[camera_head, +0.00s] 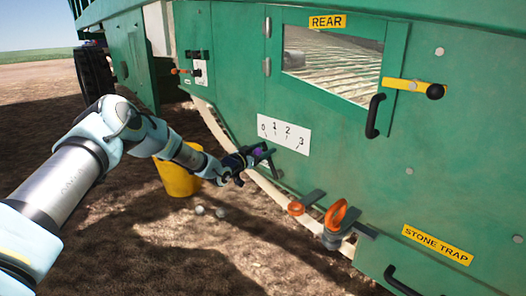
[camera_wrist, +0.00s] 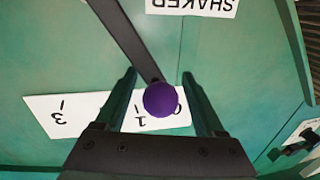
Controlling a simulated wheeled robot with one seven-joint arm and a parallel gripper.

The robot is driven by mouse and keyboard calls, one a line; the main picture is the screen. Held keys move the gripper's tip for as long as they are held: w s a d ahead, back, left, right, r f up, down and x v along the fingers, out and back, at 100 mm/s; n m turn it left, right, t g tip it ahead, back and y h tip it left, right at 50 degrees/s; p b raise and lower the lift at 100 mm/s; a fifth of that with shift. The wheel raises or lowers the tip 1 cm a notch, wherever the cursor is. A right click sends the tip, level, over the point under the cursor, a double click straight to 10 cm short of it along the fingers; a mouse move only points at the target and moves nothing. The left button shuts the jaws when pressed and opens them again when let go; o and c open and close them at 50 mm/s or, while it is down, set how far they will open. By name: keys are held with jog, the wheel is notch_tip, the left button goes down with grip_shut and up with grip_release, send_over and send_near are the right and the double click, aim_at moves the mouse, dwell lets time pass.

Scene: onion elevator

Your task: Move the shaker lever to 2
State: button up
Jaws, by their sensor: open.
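The shaker lever (camera_wrist: 125,37) is a dark flat bar ending in a purple ball knob (camera_wrist: 161,99). A white scale plate (camera_head: 284,133) numbered 0 to 3 is on the green machine wall. In the wrist view the scale (camera_wrist: 45,108) appears upside down; the knob covers part of it near 0 and 1, and 2 is hidden by a finger. My gripper (camera_wrist: 159,78) is open, one finger on each side of the knob, with gaps visible. In the head view my gripper (camera_head: 258,155) is just below the scale's left part, and the purple knob is only partly visible.
A white SHAKER label (camera_wrist: 195,7) is above the lever in the wrist view. A yellow bucket (camera_head: 178,180) stands behind my arm. Orange-handled parts (camera_head: 337,213) and a black door handle (camera_head: 374,116) project on the right. Open dirt ground lies in front of the machine.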

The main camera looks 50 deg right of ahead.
jog(key=shift+w, duration=0.15)
grip_shut()
jog(key=shift+a, duration=0.1)
